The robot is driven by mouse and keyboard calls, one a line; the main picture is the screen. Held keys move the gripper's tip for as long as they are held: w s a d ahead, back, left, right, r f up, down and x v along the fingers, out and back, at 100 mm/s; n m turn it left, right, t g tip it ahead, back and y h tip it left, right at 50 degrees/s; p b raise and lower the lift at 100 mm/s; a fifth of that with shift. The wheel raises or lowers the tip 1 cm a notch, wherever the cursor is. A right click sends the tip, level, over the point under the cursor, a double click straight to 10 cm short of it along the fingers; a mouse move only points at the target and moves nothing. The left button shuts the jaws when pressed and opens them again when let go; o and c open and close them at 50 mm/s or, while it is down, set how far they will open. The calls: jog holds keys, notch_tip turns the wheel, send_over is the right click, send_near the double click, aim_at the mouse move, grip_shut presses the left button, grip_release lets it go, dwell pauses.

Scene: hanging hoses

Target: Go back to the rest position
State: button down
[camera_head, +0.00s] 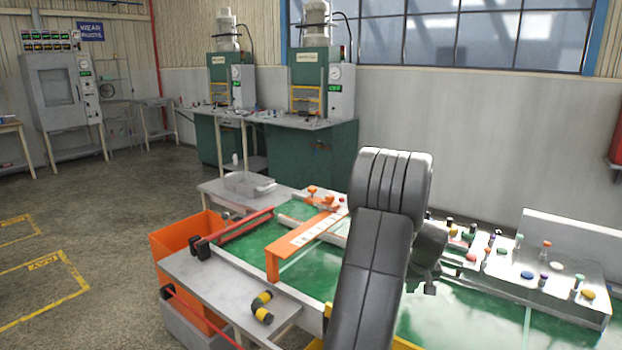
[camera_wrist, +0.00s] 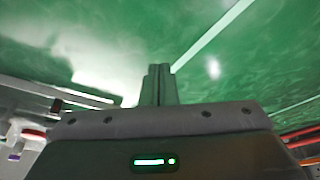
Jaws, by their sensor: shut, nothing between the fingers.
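My gripper (camera_wrist: 159,84) shows in the wrist view with its two fingers together and nothing between them. It is above a green surface, which fills most of the wrist view. In the head view my dark grey arm rises in front of the green-topped table (camera_head: 455,318) and bends over at the top. The gripper's fingertips cannot be made out in the head view, and the arm hides part of the table.
A grey block with coloured knobs (camera_head: 530,285) is on the table's right. An orange bracket (camera_head: 305,236) stands left of my arm. A black-and-yellow piece (camera_head: 262,306) lies on the grey side shelf. An orange bin (camera_head: 185,240) is beyond it. Open floor lies left.

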jog(key=v, duration=0.8)
jog(key=shift+w, duration=0.25)
jog(key=shift+s, duration=0.15)
